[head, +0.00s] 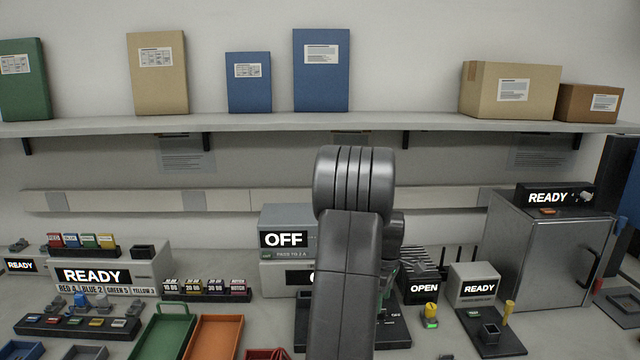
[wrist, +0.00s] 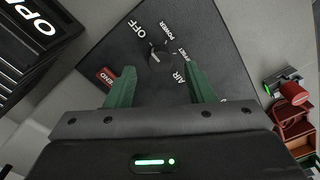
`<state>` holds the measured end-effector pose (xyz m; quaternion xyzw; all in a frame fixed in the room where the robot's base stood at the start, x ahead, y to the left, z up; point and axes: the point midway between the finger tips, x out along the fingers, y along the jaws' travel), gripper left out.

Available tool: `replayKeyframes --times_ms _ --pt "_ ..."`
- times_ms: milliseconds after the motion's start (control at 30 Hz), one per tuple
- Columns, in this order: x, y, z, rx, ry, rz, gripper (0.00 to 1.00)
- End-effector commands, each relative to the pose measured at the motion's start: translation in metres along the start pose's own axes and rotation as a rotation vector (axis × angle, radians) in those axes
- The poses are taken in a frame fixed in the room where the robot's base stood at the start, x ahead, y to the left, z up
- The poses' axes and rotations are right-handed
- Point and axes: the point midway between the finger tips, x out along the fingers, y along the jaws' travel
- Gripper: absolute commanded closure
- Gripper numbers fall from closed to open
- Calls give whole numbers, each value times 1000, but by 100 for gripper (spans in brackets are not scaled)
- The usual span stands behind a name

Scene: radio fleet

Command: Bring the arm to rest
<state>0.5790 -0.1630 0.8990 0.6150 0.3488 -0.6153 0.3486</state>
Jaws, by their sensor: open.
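My gripper (wrist: 160,75) is open and empty in the wrist view, its two green fingers apart. It hangs over a dark panel (wrist: 225,75) with a round black knob (wrist: 160,58) marked OFF, POWER and AIR. The knob shows between and just beyond the fingertips; I cannot tell whether they touch the panel.
A grey box reading OFF (head: 270,217) stands left of my arm. A black OPEN unit (head: 424,289), a small READY box (head: 474,284) and a steel cabinet (head: 550,250) stand to the right. Green (head: 145,338) and orange (head: 215,340) trays lie front left. A shelf (head: 280,122) spans the back.

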Motion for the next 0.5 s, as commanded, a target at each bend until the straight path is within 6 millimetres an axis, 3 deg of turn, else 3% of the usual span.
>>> replayKeyframes --times_ms 500 --pt "-106 1 0 -1 2 6 51"
